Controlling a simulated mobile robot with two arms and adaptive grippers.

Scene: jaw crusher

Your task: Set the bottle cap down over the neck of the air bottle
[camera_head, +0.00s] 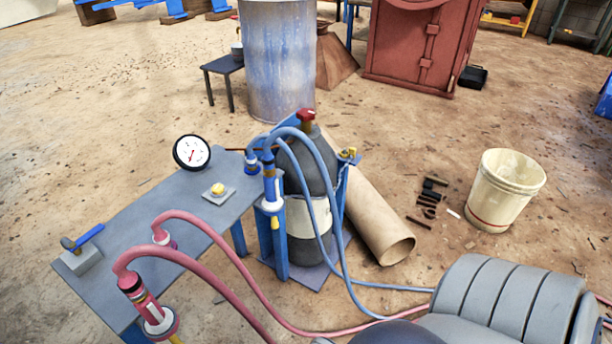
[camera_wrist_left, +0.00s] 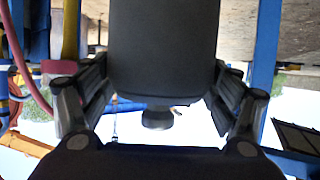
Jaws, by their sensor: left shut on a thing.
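The air bottle (camera_head: 306,165) stands upright in a blue stand in the head view. It is dark grey with a pale band, and a red-topped valve (camera_head: 306,116) shows at its neck with no cap over it. My left gripper (camera_wrist_left: 160,95) shows only in the left wrist view. Its fingers are on both sides of a dark grey, smooth thing (camera_wrist_left: 161,48), which I take to be the bottle cap, and are shut on it. The thing's far end runs out of the picture. Neither gripper shows in the head view, so their distance from the bottle cannot be seen.
Blue hoses (camera_head: 328,165) arch in front of the bottle. A grey table (camera_head: 150,215) with a gauge (camera_head: 191,152) and pink hoses (camera_head: 205,228) is at left. A cardboard tube (camera_head: 375,225) lies right of the bottle, and a cream bucket (camera_head: 506,190) stands farther right.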

